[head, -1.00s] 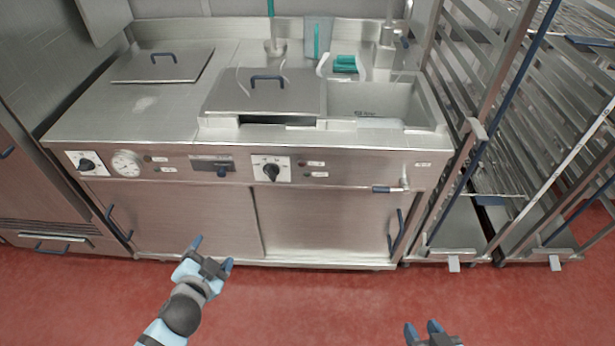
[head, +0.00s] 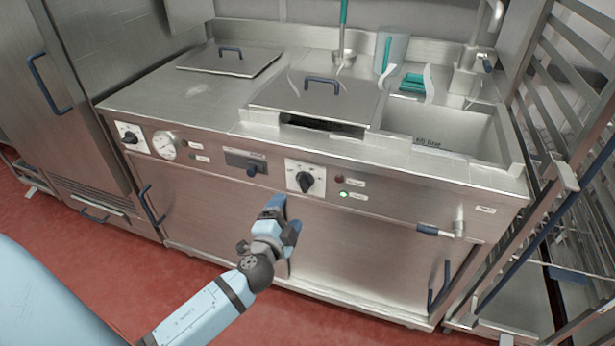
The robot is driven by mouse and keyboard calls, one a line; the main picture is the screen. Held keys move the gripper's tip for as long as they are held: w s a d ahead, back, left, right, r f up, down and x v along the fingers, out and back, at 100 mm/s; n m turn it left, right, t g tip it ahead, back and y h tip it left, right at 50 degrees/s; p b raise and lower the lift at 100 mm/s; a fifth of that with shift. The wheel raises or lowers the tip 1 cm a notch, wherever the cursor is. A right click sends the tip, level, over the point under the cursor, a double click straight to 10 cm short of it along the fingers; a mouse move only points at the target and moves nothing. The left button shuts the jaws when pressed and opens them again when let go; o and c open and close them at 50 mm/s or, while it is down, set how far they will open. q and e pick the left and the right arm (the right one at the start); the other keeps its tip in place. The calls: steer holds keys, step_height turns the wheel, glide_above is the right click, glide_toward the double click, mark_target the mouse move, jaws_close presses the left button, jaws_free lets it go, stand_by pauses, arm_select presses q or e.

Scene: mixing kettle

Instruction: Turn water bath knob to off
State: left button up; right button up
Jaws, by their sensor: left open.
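A black rotary knob (head: 305,181) sits on a white plate in the middle of the steel unit's front panel, below the lidded basin. A second black knob (head: 130,137) on a white plate is at the panel's left end, beside a round gauge. No label on the plates is readable. My left gripper (head: 284,216) is open and empty, in front of the cabinet and just below and left of the middle knob in the picture. It appears apart from the knob. My right gripper is out of view.
A green light (head: 344,195) glows right of the middle knob. A blue-handled tap (head: 440,229) juts from the panel at right. A wire rack (head: 560,170) stands at the right. Red floor lies in front.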

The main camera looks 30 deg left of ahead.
mark_target(301, 187)
arm_select(q)
steer(key=p+x, duration=0.1)
steer(key=x, duration=0.7)
steer(key=shift+w+d, duration=0.1)
steer(key=shift+w, duration=0.05)
steer(key=shift+w+f, duration=0.1)
steer(key=shift+w, duration=0.2)
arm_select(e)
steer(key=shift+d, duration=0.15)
arm_select(q)
steer(key=shift+w, duration=0.15)
steer(key=shift+w+a, duration=0.3)
steer(key=shift+w, duration=0.35)
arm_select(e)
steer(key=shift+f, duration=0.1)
